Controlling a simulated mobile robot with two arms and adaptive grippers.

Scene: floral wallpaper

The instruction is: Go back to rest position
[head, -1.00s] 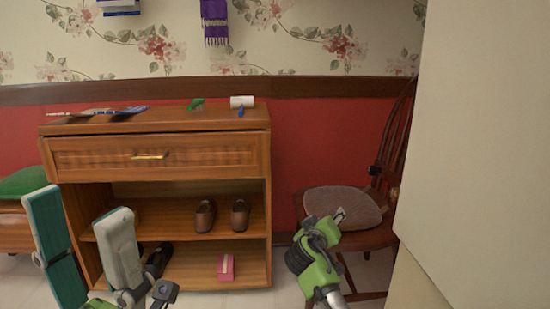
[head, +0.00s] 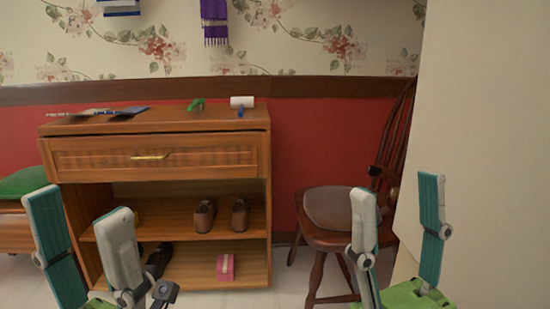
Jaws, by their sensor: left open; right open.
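My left gripper (head: 84,232) is at the lower left, pointing up, with its two fingers spread and nothing between them. It stands in front of the left part of the wooden cabinet (head: 153,171). My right gripper (head: 397,232) is at the lower right, also pointing up. Its two fingers are spread and empty. It is in front of the wooden chair (head: 341,239) and the pale panel (head: 485,120), and hides part of the chair.
On the cabinet top lie magazines (head: 97,113), a green item (head: 196,104) and a white roll (head: 242,101). Brown shoes (head: 239,214), dark shoes (head: 157,259) and a pink box (head: 225,267) sit on its shelves. A green-cushioned seat (head: 22,184) is at far left.

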